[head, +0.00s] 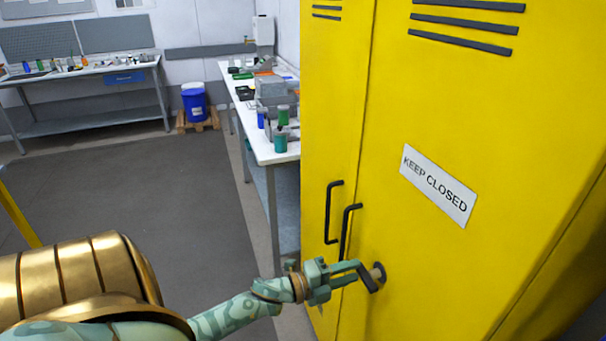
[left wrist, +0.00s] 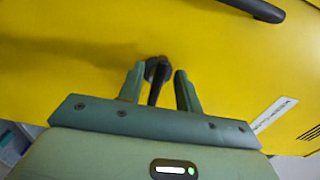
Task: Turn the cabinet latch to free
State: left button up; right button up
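The yellow cabinet (head: 430,110) fills the right of the head view. Its latch (head: 369,281) is a small dark lever on a round boss, low on the right door. My left gripper (head: 352,271) is at the latch with its fingers pointing at the door. In the left wrist view the dark latch (left wrist: 155,82) lies between the two spread fingers, with a visible gap on each side. The fingers partly hide the lever in the head view. My right gripper is not in view.
Two black door handles (head: 329,212) stand left of and above the latch, the nearer one close to my gripper. A "KEEP CLOSED" sign (head: 438,186) is above. A white bench (head: 262,146) with containers stands left of the cabinet. The grey floor mat (head: 130,195) is clear.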

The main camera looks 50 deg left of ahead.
pick_arm(q)
jog(key=v, duration=1.3)
jog(key=shift+b, duration=0.3)
jog(key=s+a+f+n+g+y, duration=0.25)
jog(key=f+n, duration=0.25)
jog(key=f, duration=0.3)
jog(key=s+a+f+n+g+y, duration=0.1)
jog(key=s+a+f+n+y, duration=0.3)
jog(key=f, duration=0.4)
jog(key=s+f+n+g+y, duration=0.2)
jog(key=s+f+n+g, duration=0.5)
jog(key=f, duration=0.6)
jog(key=s+d+f+n+g+b, duration=0.1)
jog(key=s+d+f+g, duration=0.1)
jog(key=s+d+f, duration=0.5)
jog(key=s+d+f+n+g+b, duration=0.1)
jog(key=s+d+f+g, duration=0.1)
jog(key=s+f, duration=0.5)
jog(key=s+d+g+h, duration=0.1)
jog(key=s+d, duration=0.2)
jog(key=d, duration=0.6)
jog(key=shift+s+d+f+n+h, duration=0.2)
jog(key=shift+f+n+h, duration=0.15)
jog(key=shift+f, duration=0.15)
